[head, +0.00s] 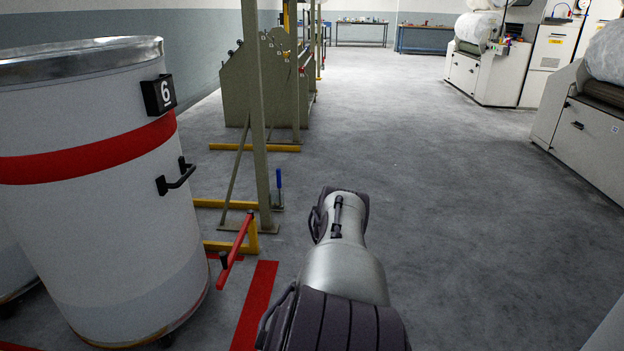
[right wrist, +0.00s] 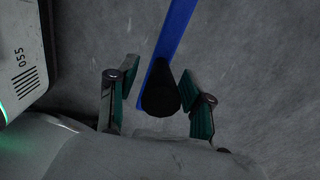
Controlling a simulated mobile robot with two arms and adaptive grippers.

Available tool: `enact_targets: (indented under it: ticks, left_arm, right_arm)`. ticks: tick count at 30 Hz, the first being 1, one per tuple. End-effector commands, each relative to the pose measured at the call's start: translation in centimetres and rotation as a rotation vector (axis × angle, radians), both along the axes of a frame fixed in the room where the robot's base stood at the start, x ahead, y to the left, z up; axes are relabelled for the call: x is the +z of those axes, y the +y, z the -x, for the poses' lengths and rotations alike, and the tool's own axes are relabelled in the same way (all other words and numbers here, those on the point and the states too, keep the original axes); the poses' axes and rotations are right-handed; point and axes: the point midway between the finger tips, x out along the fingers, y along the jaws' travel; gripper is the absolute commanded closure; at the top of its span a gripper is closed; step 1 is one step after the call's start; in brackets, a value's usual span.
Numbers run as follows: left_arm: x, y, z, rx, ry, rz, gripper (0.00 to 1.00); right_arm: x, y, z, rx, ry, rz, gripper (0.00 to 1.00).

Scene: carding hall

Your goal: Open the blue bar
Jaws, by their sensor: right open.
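In the right wrist view a long blue bar (right wrist: 176,38) ends in a black knob (right wrist: 160,95). My right gripper (right wrist: 159,100) is open, with one finger on each side of the knob and a visible gap to it on both sides. In the head view an arm of mine reaches in from the bottom centre; its fingers are hidden behind its wrist. A short upright blue piece (head: 279,180) stands at the foot of a post, left of that arm; I cannot tell whether it is the same bar. My left gripper is not in view.
A red bar (head: 238,240) with a black knob sits on a low yellow frame (head: 252,238). A large white drum (head: 95,230) marked 6 stands at the left. A tall post (head: 257,110) rises behind. Grey floor (head: 450,200) is clear to the right, with white machines (head: 490,75) beyond.

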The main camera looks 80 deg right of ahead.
Motion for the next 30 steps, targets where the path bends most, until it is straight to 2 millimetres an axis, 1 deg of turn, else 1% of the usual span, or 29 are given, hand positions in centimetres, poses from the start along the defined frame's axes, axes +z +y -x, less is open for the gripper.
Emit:
enact_targets:
  ticks: [9,12,15,18,21,30]
  left_arm:
    - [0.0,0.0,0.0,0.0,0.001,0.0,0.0]
    - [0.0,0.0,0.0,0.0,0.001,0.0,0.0]
    - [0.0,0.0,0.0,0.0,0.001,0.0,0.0]
    - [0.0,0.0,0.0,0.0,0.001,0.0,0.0]
    - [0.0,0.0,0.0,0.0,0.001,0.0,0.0]
    - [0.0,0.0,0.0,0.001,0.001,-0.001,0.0]
  right_arm:
    - [6.7,-0.2,-0.1,-0.002,-0.003,0.002,0.49]
    - [8.5,-0.1,-0.1,0.0,-0.002,0.002,0.49]
    - [9.8,-0.1,-0.1,-0.001,-0.002,0.002,0.49]
    - [10.6,0.0,-0.1,0.0,-0.003,0.0,0.49]
    - [10.9,0.0,-0.2,0.0,-0.003,0.0,0.49]
    - [10.9,0.0,-0.1,0.0,-0.003,0.0,0.49]
